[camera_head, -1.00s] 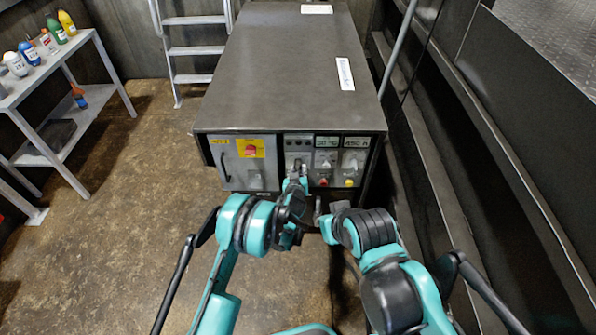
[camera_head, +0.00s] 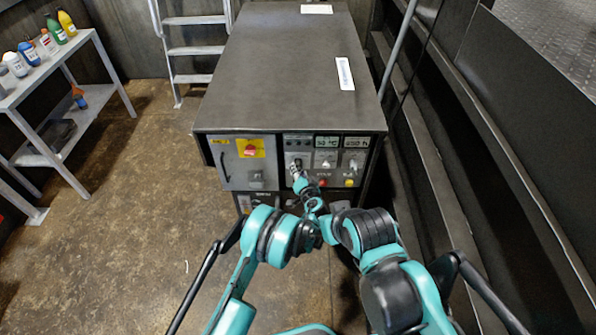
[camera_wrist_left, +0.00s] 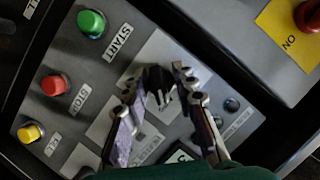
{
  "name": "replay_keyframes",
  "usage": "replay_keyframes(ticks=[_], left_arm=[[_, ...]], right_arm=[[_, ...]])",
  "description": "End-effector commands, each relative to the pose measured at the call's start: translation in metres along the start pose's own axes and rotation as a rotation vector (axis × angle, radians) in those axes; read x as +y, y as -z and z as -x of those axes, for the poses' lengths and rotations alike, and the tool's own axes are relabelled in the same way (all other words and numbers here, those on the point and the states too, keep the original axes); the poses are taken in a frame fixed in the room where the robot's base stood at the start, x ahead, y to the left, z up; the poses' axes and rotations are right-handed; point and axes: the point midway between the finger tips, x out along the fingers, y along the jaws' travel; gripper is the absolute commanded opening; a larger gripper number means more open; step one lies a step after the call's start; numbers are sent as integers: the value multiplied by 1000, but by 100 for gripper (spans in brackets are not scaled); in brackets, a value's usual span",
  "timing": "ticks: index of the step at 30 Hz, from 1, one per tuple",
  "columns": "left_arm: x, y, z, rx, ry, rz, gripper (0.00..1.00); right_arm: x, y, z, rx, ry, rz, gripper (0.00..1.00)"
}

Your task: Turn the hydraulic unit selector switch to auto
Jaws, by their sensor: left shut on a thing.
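The hydraulic unit (camera_head: 285,85) is a large dark box with a grey control panel on its front. My left gripper (camera_head: 295,166) is at the middle part of this panel. In the left wrist view, the black selector switch (camera_wrist_left: 158,82) sits between the two fingers of my left gripper (camera_wrist_left: 156,78), which is shut on it. The switch's label and pointer are partly hidden, so its setting cannot be read. My right arm's end (camera_head: 340,206) is low in front of the panel; its fingers are not clear.
Green (camera_wrist_left: 91,23), red (camera_wrist_left: 53,85) and yellow (camera_wrist_left: 31,132) buttons lie beside the switch. A red rotary switch on a yellow plate (camera_head: 251,148) is to the left. A shelf with bottles (camera_head: 60,80) stands far left, a ladder (camera_head: 193,50) behind.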

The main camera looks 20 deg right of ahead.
Motion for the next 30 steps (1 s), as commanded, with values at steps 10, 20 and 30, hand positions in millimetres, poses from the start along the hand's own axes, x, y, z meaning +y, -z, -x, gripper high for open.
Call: replay_keyframes(ticks=[10,20,30], left_arm=[[0,1,-1,1,37,-89,0],[-1,0,-1,1,40,-96,0],[0,0,-1,0,40,-95,32]], right_arm=[[0,0,0,0,0,0,0],[0,0,0,0,0,0,0],[0,0,0,0,0,0,0]])
